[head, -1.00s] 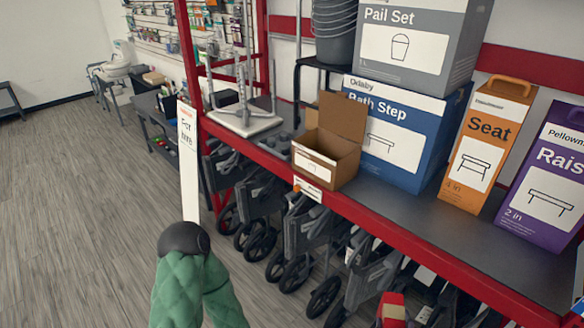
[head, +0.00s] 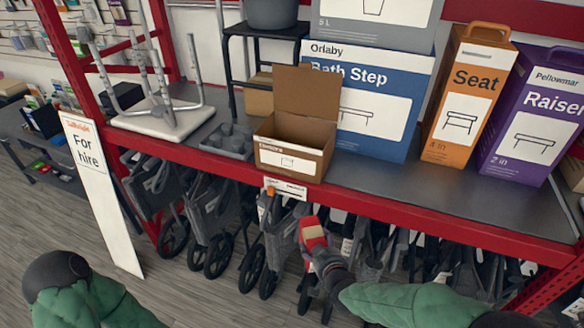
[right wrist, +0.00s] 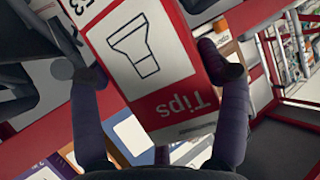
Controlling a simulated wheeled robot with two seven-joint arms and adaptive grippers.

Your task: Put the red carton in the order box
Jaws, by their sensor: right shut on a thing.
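The red carton (head: 313,234) has a white label and is held up in front of the shelf's red front edge, below and slightly right of the order box. My right gripper (head: 318,246) is shut on it. In the right wrist view the carton (right wrist: 150,60) shows a funnel-like drawing and the word "Tips", upside down, between the fingers (right wrist: 160,75). The order box (head: 290,163) is an open brown cardboard box with its flap raised, standing at the shelf's front edge. Its inside bottom is hidden. My left gripper is not in view; only part of my left arm shows.
The blue Bath Step box (head: 385,140), orange Seat box (head: 470,95) and purple Raiser box (head: 530,115) stand right of the order box. A grey tray (head: 228,142) is at its left. A white "For hire" sign (head: 100,195) leans at left.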

